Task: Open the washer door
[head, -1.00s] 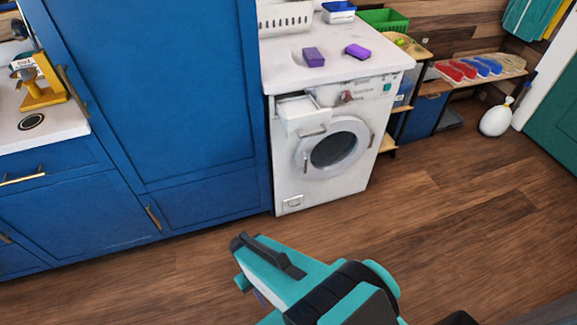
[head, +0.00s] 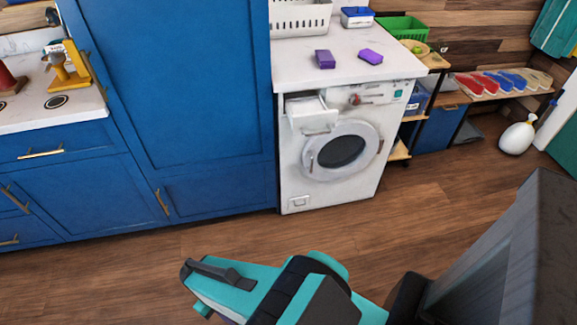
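The white washer (head: 292,175) stands under a white counter in the middle of the view. Its round door (head: 343,150), a pale ring around dark glass, looks closed on the front. A small handle (head: 311,162) shows at the ring's left side. The detergent drawer (head: 313,115) at the upper left sticks out above the door. My gripper (head: 193,285) is low in the picture, in front of the blue cabinets and left of the washer. It points left and is well apart from the door. Its finger gap is not clearly visible.
Wooden floor (head: 420,210) lies clear in front of the washer. A tall blue cabinet (head: 175,80) stands directly left of it. Two purple blocks (head: 325,59) lie on the counter (head: 400,67). A low shelf and a white bottle (head: 517,136) stand to the right.

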